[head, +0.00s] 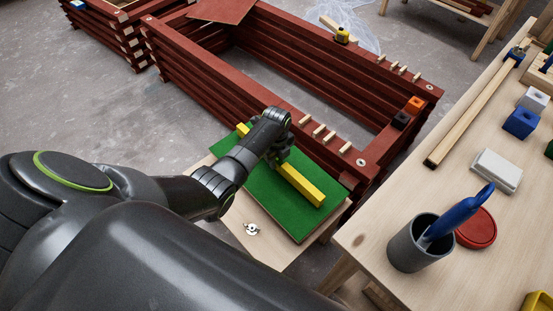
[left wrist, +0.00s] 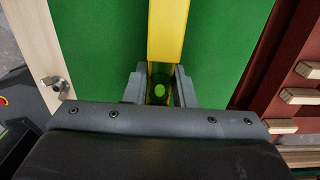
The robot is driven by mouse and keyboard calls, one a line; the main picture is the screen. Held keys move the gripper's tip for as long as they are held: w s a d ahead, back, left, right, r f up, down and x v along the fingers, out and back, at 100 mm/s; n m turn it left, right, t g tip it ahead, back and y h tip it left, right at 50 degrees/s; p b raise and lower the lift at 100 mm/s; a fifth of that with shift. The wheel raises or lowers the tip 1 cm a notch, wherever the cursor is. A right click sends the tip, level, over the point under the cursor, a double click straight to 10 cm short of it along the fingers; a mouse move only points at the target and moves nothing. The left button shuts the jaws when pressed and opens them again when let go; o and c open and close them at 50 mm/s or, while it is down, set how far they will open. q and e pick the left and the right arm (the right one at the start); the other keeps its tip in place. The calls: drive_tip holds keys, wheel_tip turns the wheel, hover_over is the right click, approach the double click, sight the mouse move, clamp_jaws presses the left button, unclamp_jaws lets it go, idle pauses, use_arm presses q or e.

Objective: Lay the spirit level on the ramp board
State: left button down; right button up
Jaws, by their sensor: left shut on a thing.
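The spirit level (head: 302,186) is a long yellow bar. It lies along the length of the green ramp board (head: 265,203) as seen in the head view. My left gripper (head: 279,161) is shut on the middle of the level. In the left wrist view the level (left wrist: 168,32) runs up from between the fingers of the gripper (left wrist: 159,86), with a greenish round vial between them and the green board (left wrist: 100,45) on both sides. I cannot tell whether the level touches the board or is held just above it. My right gripper is not in view.
A dark red slatted frame (head: 200,83) stands behind the board, with small wooden pegs on its edge. The pale table (head: 370,260) at right holds a grey cup (head: 405,250) with a blue tool, a red lid (head: 475,228), a white block (head: 496,170) and a blue block (head: 520,123).

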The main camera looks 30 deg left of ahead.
use_arm(q)
drive_tip(key=shift+f+b, duration=0.3)
drive_tip(key=shift+f, duration=0.15)
drive_tip(key=c, duration=1.1)
unclamp_jaws()
